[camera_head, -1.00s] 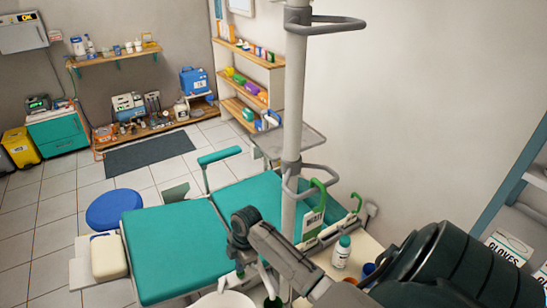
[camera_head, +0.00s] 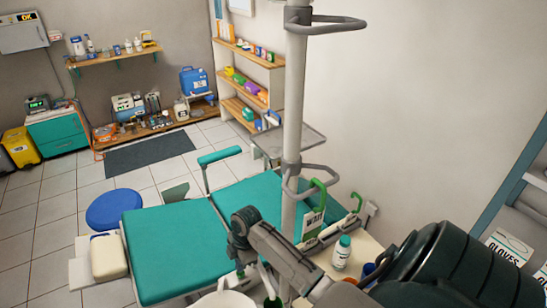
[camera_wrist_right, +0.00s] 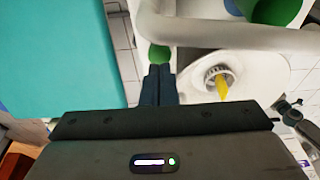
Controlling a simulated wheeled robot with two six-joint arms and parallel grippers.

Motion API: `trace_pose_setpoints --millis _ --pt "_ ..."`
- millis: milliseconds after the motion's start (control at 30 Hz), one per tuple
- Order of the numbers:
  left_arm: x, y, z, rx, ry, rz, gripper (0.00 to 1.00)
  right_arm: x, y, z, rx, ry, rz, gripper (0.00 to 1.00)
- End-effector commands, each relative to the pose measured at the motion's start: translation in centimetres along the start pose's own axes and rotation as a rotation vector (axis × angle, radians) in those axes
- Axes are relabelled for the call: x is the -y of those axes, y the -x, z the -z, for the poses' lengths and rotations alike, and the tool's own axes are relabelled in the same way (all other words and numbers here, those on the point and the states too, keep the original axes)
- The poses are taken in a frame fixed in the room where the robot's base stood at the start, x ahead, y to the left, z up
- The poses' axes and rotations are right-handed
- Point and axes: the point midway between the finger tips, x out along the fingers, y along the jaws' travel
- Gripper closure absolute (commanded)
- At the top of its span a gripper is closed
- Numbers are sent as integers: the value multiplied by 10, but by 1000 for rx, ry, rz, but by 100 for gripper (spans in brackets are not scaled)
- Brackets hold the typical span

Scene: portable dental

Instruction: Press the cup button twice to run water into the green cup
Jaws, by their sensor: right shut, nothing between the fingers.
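My right gripper (camera_wrist_right: 158,72) is shut and empty in the right wrist view. Its fingertips are close to a round green thing (camera_wrist_right: 160,54) at the edge of the white unit; whether they touch, and whether this is the button or the cup, I cannot tell. A larger green round shape (camera_wrist_right: 276,10), possibly the green cup, is cut off at the top. A white bowl (camera_wrist_right: 194,66) with a drain and a yellow piece lies right of the fingers. My left gripper is out of view.
A pale pipe (camera_wrist_right: 230,38) crosses above the bowl in the wrist view. The teal dental chair (camera_head: 175,245) is left of my arm. A grey pole (camera_head: 294,120) stands upright beyond it. A white bottle (camera_head: 341,254) with a green cap stands on the side counter.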

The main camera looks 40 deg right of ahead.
Motion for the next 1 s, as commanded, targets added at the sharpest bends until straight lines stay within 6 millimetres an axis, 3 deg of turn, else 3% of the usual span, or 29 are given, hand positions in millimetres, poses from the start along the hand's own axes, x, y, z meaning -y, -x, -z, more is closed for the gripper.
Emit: trace_pose_setpoints --millis 367,1000 --pt "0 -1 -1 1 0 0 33 0 -2 0 0 0 0 100" --pt "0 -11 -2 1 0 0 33 0 -24 -5 0 0 1 100"
